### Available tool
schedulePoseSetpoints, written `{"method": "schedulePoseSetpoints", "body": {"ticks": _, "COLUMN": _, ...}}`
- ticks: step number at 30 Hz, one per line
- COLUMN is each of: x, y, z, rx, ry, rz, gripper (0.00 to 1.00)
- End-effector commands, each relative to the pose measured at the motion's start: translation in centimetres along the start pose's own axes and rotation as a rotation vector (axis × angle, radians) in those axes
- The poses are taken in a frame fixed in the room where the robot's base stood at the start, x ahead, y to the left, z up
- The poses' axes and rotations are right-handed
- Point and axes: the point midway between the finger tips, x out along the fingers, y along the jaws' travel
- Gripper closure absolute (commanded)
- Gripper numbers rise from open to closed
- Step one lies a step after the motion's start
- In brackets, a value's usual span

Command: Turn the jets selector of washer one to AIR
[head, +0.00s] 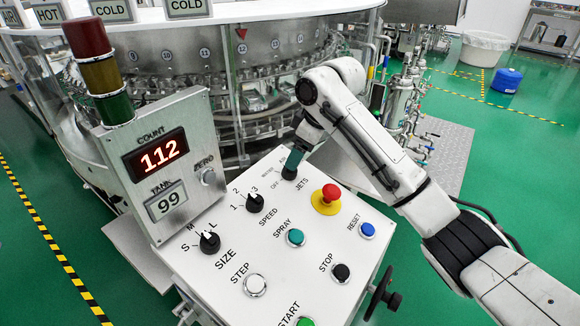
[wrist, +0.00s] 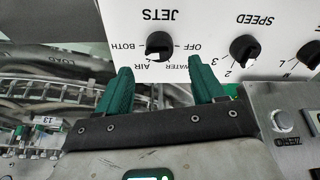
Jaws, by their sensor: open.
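The black JETS selector knob (wrist: 158,45) is on the white control panel (head: 240,225), seen upside down in the wrist view. Around it are the labels OFF, WATER, AIR and BOTH. A white mark shows at the knob's lower edge, on the AIR and WATER side; I cannot tell exactly which label it points to. My gripper (wrist: 161,68) is open, its two green fingers apart on either side below the knob in the wrist view, with nothing between them. In the head view my gripper (head: 292,160) is over the JETS corner and largely covers the knob.
The SPEED knob (head: 254,202) and SIZE knob (head: 209,242) are nearby. A red emergency button (head: 330,193), the SPRAY button (head: 295,237) and RESET button (head: 367,230) are on the same panel. A counter box (head: 160,165) with a lamp stack stands at left. The washer carousel (head: 230,70) is behind.

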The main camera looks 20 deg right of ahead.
Motion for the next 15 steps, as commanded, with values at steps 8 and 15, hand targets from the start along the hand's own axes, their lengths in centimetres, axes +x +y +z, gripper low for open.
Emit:
{"method": "schedulePoseSetpoints", "body": {"ticks": 8, "x": 4.6, "y": 0.0, "z": 0.1, "rx": -0.001, "ry": -0.002, "rz": -0.001, "gripper": 0.32}}
{"method": "schedulePoseSetpoints", "body": {"ticks": 15, "x": 6.0, "y": 0.0, "z": 0.0, "rx": -0.001, "ry": 0.0, "rz": 0.0, "gripper": 0.32}}
